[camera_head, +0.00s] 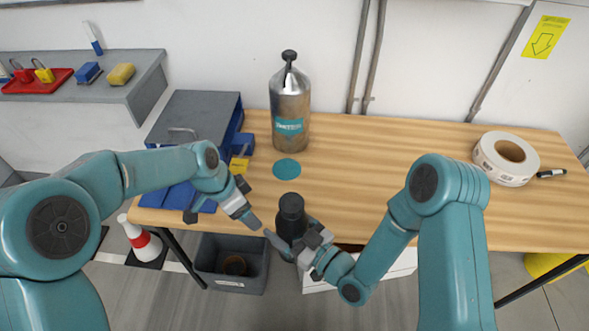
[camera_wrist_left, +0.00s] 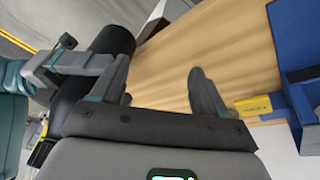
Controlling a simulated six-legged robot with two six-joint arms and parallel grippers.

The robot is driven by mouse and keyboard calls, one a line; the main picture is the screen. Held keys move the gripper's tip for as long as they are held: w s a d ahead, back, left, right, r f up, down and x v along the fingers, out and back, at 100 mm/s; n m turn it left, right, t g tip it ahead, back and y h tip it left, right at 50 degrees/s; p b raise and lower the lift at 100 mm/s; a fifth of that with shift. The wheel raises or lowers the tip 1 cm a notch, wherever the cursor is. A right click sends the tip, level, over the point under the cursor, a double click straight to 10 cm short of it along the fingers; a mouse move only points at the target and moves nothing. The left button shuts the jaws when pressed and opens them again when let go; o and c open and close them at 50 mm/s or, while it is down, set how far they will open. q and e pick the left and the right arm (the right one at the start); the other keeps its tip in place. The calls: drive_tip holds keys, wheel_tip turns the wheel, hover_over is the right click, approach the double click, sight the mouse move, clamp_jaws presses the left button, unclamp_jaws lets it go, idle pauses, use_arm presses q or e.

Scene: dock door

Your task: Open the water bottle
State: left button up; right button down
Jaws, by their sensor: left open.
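A dark bottle (camera_head: 291,207) with a black top is held upright at the table's front edge; I take it for the water bottle. My right gripper (camera_head: 294,243) has its fingers around the lower body of this bottle and appears shut on it. My left gripper (camera_head: 248,204) is open and empty, to the left of the bottle and apart from it. In the left wrist view, the left gripper's fingers (camera_wrist_left: 160,88) are spread with nothing between them, and the dark bottle (camera_wrist_left: 108,45) lies to their left, partly behind the right gripper (camera_wrist_left: 80,72).
A large silver bottle (camera_head: 290,105) stands at the back of the wooden table (camera_head: 400,150). A teal disc (camera_head: 286,169) lies in front of it. A blue toolbox (camera_head: 200,115) and yellow block (camera_head: 239,166) are at left, a white tape roll (camera_head: 506,158) at right. A grey bin (camera_head: 232,265) is below.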

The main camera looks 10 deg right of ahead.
sight(295, 201)
use_arm(q)
drive_tip(key=s+d+r+m+y, duration=0.1)
drive_tip(key=d+r+m, duration=0.2)
drive_tip(key=r+m, duration=0.2)
drive_tip(key=s+d+r+m+y, duration=0.1)
drive_tip(key=s+d+r+m, duration=0.1)
drive_tip(key=d+r+m, duration=0.2)
drive_tip(key=s+d+r+m+y, duration=0.1)
drive_tip(key=d+r+m, duration=0.2)
drive_tip(key=r+m, duration=0.3)
drive_tip(key=shift+s+d+r+m+g, duration=0.15)
drive_tip(key=shift+s+r+m, duration=0.05)
drive_tip(key=shift+r, duration=0.5)
drive_tip(key=shift+s+d+r+m+g, duration=0.15)
drive_tip(key=shift+s+r+m, duration=0.05)
drive_tip(key=shift+r, duration=0.5)
drive_tip(key=shift+s+d+r+m+y, duration=0.15)
drive_tip(key=shift+s+r+m+y, duration=0.05)
drive_tip(key=shift+r+m+y, duration=0.1)
drive_tip(key=shift+s+f, duration=0.1)
drive_tip(key=shift+f, duration=0.1)
wheel_tip(295, 201, down, 8)
drive_tip(key=shift+r, duration=0.25)
drive_tip(key=shift+c, duration=0.3)
